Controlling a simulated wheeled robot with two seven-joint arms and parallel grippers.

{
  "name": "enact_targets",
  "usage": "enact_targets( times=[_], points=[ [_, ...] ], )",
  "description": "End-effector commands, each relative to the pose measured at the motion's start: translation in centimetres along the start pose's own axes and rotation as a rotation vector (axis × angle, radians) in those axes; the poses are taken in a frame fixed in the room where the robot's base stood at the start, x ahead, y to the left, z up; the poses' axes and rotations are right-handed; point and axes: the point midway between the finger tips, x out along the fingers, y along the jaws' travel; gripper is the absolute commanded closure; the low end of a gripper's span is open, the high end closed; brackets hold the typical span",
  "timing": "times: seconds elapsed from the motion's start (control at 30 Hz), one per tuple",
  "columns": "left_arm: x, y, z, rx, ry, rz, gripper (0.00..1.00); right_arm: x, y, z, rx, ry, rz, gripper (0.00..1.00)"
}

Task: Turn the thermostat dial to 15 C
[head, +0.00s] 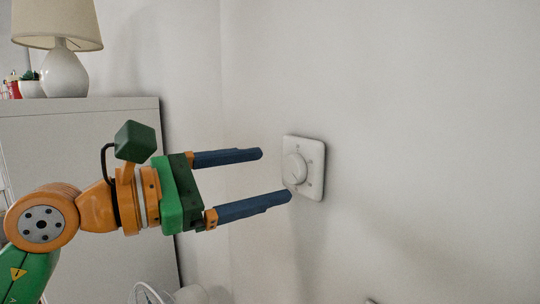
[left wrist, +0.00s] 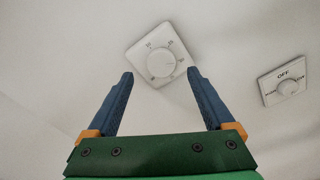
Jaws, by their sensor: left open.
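The thermostat is a white square plate (head: 317,165) with a round white dial (head: 294,168), fixed to the pale wall. In the left wrist view the plate (left wrist: 139,54) looks tilted, and small number marks sit around the dial (left wrist: 160,64), too blurred to read surely. My left gripper (head: 275,174) is open and empty, its two blue fingers pointing at the thermostat. In the left wrist view the fingertips (left wrist: 160,73) are to either side of the dial's lower part, with gaps between. They look short of the dial. My right gripper is not in view.
A second white control (left wrist: 287,86) marked OFF is on the wall right of the thermostat in the left wrist view. A grey cabinet (head: 60,125) at the left bears a lamp (head: 65,72) and a potted plant (head: 31,87).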

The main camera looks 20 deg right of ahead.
Motion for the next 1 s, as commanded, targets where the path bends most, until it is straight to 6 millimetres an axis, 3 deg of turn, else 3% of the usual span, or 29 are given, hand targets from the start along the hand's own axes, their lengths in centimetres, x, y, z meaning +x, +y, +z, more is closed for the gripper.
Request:
enact_targets(
  times=[0.03, 0.2, 0.47, 0.77, 1.0],
  points=[
    [1.0, 0.2, 0.6, -0.004, -0.001, -0.004, 0.13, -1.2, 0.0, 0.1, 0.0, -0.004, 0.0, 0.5],
    [3.1, 0.1, 0.3, -0.004, -0.001, -0.001, 0.13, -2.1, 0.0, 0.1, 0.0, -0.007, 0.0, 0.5],
    [3.3, 0.0, 0.0, -0.003, -0.001, 0.0, 0.16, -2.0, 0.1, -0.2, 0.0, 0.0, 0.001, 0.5],
    [3.3, 0.0, 0.0, -0.003, -0.002, 0.0, 0.97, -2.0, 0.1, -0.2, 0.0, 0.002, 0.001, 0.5],
    [3.3, 0.0, 0.0, -0.025, -0.003, 0.001, 0.99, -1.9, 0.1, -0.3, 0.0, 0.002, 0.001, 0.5]
  ],
)
